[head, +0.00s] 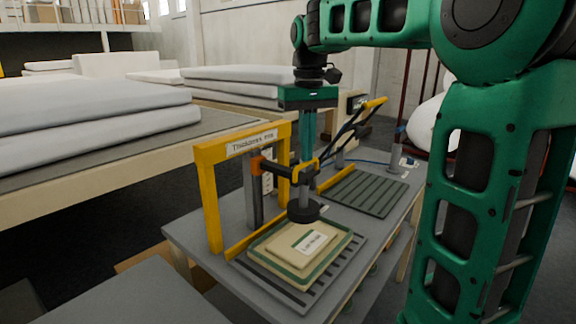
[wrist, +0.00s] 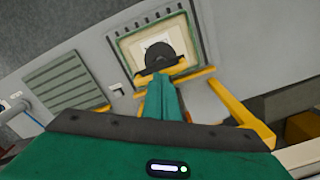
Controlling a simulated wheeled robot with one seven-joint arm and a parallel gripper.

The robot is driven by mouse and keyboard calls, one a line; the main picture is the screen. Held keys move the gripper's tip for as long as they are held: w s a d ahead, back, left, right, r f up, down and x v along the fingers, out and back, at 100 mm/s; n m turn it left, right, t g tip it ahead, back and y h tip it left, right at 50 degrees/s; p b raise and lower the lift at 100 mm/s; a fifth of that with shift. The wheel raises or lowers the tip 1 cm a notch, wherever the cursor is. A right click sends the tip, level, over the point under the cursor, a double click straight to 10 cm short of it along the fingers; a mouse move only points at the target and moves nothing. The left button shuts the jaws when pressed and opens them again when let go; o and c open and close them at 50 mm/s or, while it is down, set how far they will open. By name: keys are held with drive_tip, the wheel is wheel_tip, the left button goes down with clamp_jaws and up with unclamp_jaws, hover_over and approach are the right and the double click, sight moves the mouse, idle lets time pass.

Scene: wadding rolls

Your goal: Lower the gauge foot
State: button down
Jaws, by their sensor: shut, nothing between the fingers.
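The gauge foot (head: 304,212) is a black disc on a short stem, at the end of a dark arm with a yellow bracket (head: 305,170). It hangs over the back part of a cream wadding sample (head: 282,247) with a white label; I cannot tell if it touches. In the wrist view the black foot (wrist: 160,58) covers part of the sample (wrist: 133,46). The yellow gauge frame (head: 209,190) carries a "Thickness, mm" sign. My gripper (head: 306,158) is shut and empty, pointing down right at the bracket above the foot. Contact with the bracket is unclear.
The sample lies on a slatted grey plate (head: 262,285) on a grey bench. A second slatted plate (head: 365,193) and a raised yellow-handled lever (head: 374,103) stand behind to the right. White wadding stacks (head: 90,115) lie on tables at left.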

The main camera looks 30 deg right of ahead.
drive_tip(key=shift+f, duration=0.35)
drive_tip(key=shift+r, duration=3.55)
drive_tip(key=shift+s, duration=0.1)
drive_tip(key=s+d+f+m, duration=0.2)
drive_tip(key=s+f, duration=1.1)
drive_tip(key=s+d+f+m, duration=0.1)
drive_tip(key=s+f+m, duration=0.1)
drive_tip(key=s+f, duration=1.1)
drive_tip(key=shift+s+d+f+m, duration=0.15)
drive_tip(key=shift+s+d+m, duration=0.2)
drive_tip(key=shift+s+m, duration=0.1)
